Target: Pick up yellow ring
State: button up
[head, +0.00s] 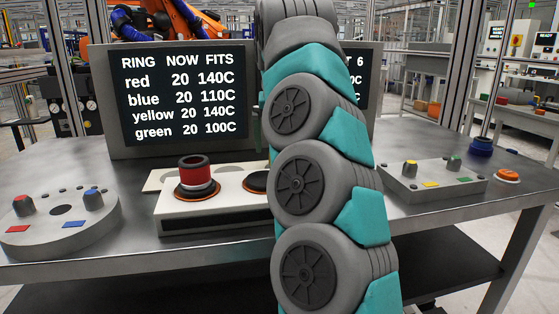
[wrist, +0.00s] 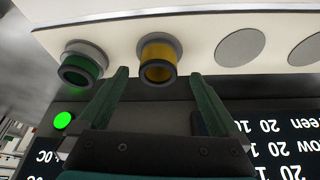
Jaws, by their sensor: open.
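The yellow ring (wrist: 158,52) is a short yellow cylinder with a dark rim at its open end, seated on a round grey base on a white panel in the wrist view. My gripper (wrist: 160,74) is open, with its two dark green fingers pointing toward the yellow ring, one to each side of it in the picture. Whether the fingertips reach level with the ring is hard to tell. The fingers look empty. In the head view my arm fills the middle, and neither the yellow ring nor my gripper shows.
A green ring (wrist: 83,68) sits left of the yellow one; empty grey discs (wrist: 240,46) lie right. A red ring (head: 195,172) stands on a white two-pad unit (head: 220,222). A screen (head: 180,97) lists yellow at 20, fitting at 140C. Control panels (head: 60,222) flank the bench.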

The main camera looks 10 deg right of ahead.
jog(key=shift+x, duration=1.75)
jog(key=shift+d, duration=0.15)
jog(key=shift+c, duration=0.2)
grip_shut()
jog(key=shift+r, duration=0.2)
